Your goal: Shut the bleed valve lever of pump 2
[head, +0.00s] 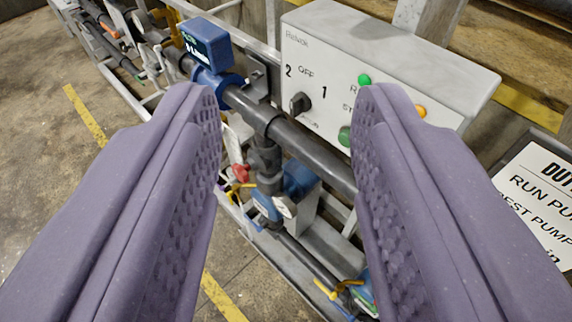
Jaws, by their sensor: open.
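My gripper (282,100) is open and empty, its two purple fingers reaching in from the lower left and lower right. Between them, beyond the fingers, are a grey pipe (315,158) and valves. A small yellow lever (240,187) sits below a red handle (240,172), close beside the left finger. Another yellow lever (345,286) is lower, near the right finger, by a blue and green body. No pump label is readable near either lever, so I cannot tell which belongs to pump 2. The fingers hide parts of the pipework.
A white control box (385,62) with a black selector knob (299,103) marked 2, OFF and 1 stands behind the pipe. A blue flow meter (206,44) is on the pipe at upper left. A duty sign (540,195) is at right. Open concrete floor (40,130) lies left.

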